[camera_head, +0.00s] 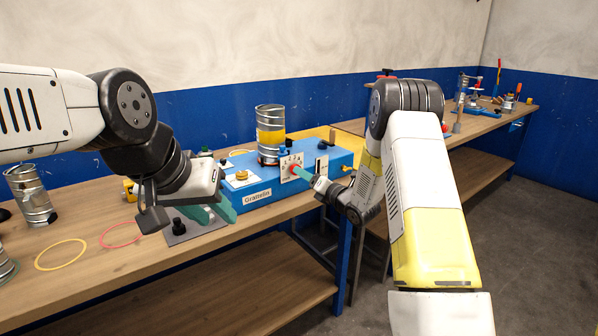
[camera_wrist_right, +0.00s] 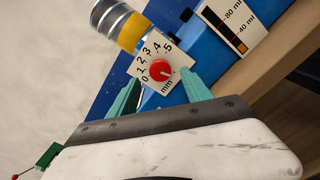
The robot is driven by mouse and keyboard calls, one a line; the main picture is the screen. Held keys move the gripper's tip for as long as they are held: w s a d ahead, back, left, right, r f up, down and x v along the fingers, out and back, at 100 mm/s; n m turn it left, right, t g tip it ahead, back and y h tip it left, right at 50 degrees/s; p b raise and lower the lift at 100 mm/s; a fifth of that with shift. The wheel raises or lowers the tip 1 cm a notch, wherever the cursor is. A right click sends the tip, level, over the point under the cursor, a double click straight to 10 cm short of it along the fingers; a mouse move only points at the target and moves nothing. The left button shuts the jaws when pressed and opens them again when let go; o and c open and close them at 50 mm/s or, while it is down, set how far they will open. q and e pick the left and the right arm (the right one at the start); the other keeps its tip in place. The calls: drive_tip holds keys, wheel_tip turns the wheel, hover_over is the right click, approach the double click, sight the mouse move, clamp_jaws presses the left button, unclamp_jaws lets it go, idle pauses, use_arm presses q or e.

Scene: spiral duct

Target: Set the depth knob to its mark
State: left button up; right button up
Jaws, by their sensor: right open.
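The depth knob is a small red knob (camera_wrist_right: 159,70) on a white dial plate (camera_wrist_right: 147,57) numbered 0 to 5 with "mm" below. In the head view the red knob (camera_head: 294,170) is on the front of the blue Granulin machine (camera_head: 270,186). Its pointer and target mark are too small to read. My right gripper (camera_wrist_right: 160,78) is open, its teal fingertips on either side of the knob in the wrist view; I cannot tell whether they touch it. My left gripper (camera_head: 210,211) hangs over the bench left of the machine; its finger gap is unclear.
A metal can with a yellow band (camera_head: 270,130) stands on the machine. A scale marked 40 and 80 ml (camera_wrist_right: 233,30) is beside the dial. Yellow (camera_head: 60,254) and red (camera_head: 121,235) rings and a metal can (camera_head: 32,195) are on the bench at left.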

drive_tip(key=shift+x, duration=2.3)
drive_tip(key=shift+c, duration=0.4)
clamp_jaws()
